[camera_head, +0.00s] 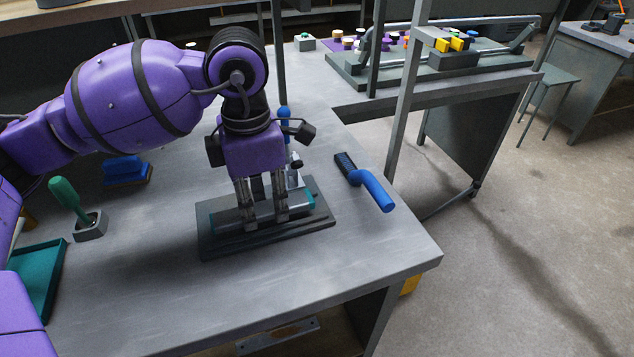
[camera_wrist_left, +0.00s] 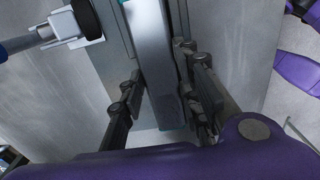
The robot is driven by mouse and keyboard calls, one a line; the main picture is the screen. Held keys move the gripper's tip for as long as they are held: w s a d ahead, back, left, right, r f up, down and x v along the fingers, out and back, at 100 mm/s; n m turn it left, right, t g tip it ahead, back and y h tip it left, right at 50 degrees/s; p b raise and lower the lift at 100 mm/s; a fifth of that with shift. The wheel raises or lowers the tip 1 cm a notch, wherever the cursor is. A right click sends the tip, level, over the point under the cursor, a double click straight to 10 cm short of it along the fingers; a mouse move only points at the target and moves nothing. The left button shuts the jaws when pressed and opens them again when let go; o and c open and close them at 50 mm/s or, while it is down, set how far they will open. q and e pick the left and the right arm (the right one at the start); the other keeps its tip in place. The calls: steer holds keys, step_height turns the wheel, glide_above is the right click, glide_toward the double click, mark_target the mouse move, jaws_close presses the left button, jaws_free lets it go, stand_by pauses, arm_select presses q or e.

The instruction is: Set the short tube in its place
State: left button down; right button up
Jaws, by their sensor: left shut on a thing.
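The short tube (camera_head: 230,217) is a grey bar lying lengthwise at the dark fixture plate (camera_head: 222,250) on the bench. My left gripper (camera_head: 264,213) points down from above, with its fingers closed on the tube's two sides. In the left wrist view the tube (camera_wrist_left: 153,50) runs between the finger pads (camera_wrist_left: 160,98). A teal part (camera_head: 312,199) shows at the tube's right end. I cannot tell whether the tube rests fully on the fixture. A toggle clamp with a blue handle (camera_head: 284,112) stands behind, partly hidden by the gripper. My right gripper is not in view.
A blue-handled brush (camera_head: 372,189) lies right of the fixture. A green-handled tool (camera_head: 66,197) stands in a grey holder, near a teal tray (camera_head: 38,280). A blue brush (camera_head: 125,170) lies farther back. The bench front (camera_head: 330,270) is clear.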

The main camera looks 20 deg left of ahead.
arm_select(q)
steer(key=shift+f+b, duration=0.3)
steer(key=shift+f, duration=0.3)
steer(key=shift+r, duration=0.1)
steer(key=shift+r+p, duration=0.7)
steer(key=shift+r, duration=0.25)
steer(key=shift+f, duration=0.15)
steer(key=shift+f+b, duration=0.75)
steer(key=shift+f, duration=0.15)
steer(key=shift+r, duration=0.1)
steer(key=shift+r+p, duration=0.7)
steer(key=shift+r, duration=0.25)
